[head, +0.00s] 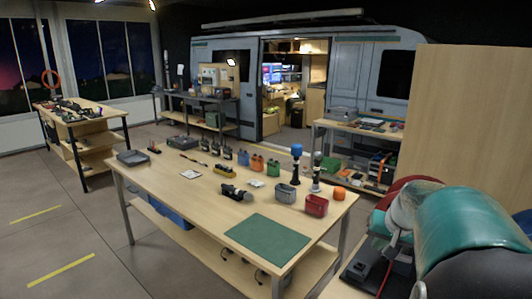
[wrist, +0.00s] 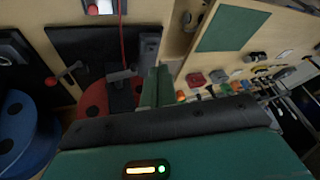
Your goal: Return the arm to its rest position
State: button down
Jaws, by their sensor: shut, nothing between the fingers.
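My arm (head: 465,235) shows at the lower right of the head view as a large teal link. It sits folded close in, beside a tall wooden panel. My gripper is not clear in the head view. In the wrist view my gripper (wrist: 157,74) shows as two narrow greenish fingers beyond a dark band and my teal wrist housing. The fingers are together, with nothing seen between them. They point over a dark area with red and black parts, and I cannot tell the exact gap to it.
A wooden workbench (head: 150,172) stands ahead, with a green mat (head: 268,239), a red bin (head: 316,206), a grey bin (head: 287,194) and several small devices. A side table (head: 89,119) stands at the left. The van (head: 345,75) is behind. Floor at the lower left is clear.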

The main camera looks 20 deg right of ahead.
jog(key=a+r+n, duration=0.2)
jog(key=a, duration=0.9)
jog(key=s+a+n, duration=0.3)
jog(key=s+a, duration=0.2)
jog(key=a, duration=0.6)
jog(key=s+a+f+n+y, duration=0.1)
jog(key=s+a+n, duration=0.2)
jog(key=a, duration=0.9)
jog(key=s, duration=0.3)
jog(key=shift+a, duration=0.2)
jog(key=shift+s+d+f, duration=0.1)
jog(key=shift+d, duration=0.1)
